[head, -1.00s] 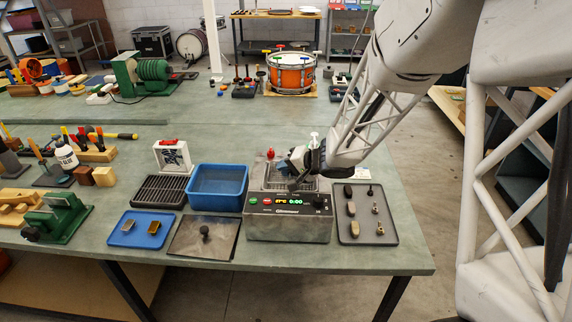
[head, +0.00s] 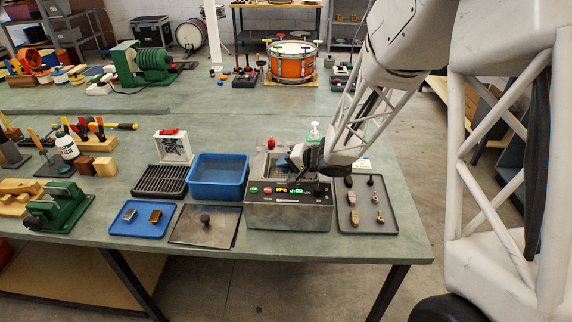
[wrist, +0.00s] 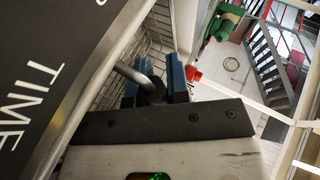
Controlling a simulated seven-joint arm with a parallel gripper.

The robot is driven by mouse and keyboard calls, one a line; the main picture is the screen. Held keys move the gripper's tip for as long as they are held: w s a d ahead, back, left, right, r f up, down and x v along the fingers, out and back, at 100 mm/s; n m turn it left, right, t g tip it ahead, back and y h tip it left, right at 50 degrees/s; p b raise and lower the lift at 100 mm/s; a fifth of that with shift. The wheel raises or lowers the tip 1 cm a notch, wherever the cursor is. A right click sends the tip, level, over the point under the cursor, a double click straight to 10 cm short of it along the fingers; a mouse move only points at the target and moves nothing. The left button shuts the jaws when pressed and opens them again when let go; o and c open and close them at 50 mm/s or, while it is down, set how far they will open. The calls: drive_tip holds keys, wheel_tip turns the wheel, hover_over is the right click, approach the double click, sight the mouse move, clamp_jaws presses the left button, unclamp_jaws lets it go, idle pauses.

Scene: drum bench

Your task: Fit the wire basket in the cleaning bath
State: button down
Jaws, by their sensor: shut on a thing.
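The cleaning bath (head: 288,214) is a grey metal box with a lit display on its sloped front panel. Its dark panel with the word TIME (wrist: 42,85) fills the left of the wrist view. The wire basket (wrist: 155,32) is a silver mesh, seen within the bath opening; my gripper hides much of it in the head view. My gripper (head: 296,162) is over the bath's right rear part. In the wrist view its blue fingers (wrist: 158,88) are shut on the basket's grey rod handle (wrist: 133,76). How deep the basket sits cannot be told.
A blue tub (head: 218,178) and a black rack (head: 161,181) stand left of the bath. A flat metal lid with a knob (head: 205,228) lies front left. A tray of small parts (head: 366,218) is close on the right. A pump bottle (head: 314,131) stands behind.

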sight(282, 176)
drive_tip(key=shift+s+d+f, duration=0.15)
drive_tip(key=shift+s+f, duration=0.05)
drive_tip(key=shift+f, duration=0.4)
drive_tip(key=shift+s+d+f, duration=0.1)
drive_tip(key=shift+s+f, duration=0.1)
drive_tip(key=shift+f, duration=0.4)
drive_tip(key=shift+d+f, duration=0.15)
drive_tip(key=shift+f, duration=0.5)
drive_tip(key=c, duration=1)
unclamp_jaws()
drive_tip(key=shift+s+d+r, duration=0.1)
drive_tip(key=shift+r, duration=0.05)
drive_tip(key=shift+s+d+r, duration=0.35)
drive_tip(key=shift+d+r, duration=0.5)
drive_tip(key=shift+r, duration=0.1)
drive_tip(key=shift+s+d+r, duration=0.35)
drive_tip(key=shift+d+r, duration=0.5)
drive_tip(key=shift+r, duration=0.05)
drive_tip(key=shift+s+d+r, duration=0.35)
drive_tip(key=shift+d+r, duration=0.5)
drive_tip(key=shift+r, duration=0.1)
drive_tip(key=shift+d+r, duration=0.1)
drive_tip(key=shift+r, duration=0.55)
drive_tip(key=shift+r, duration=0.1)
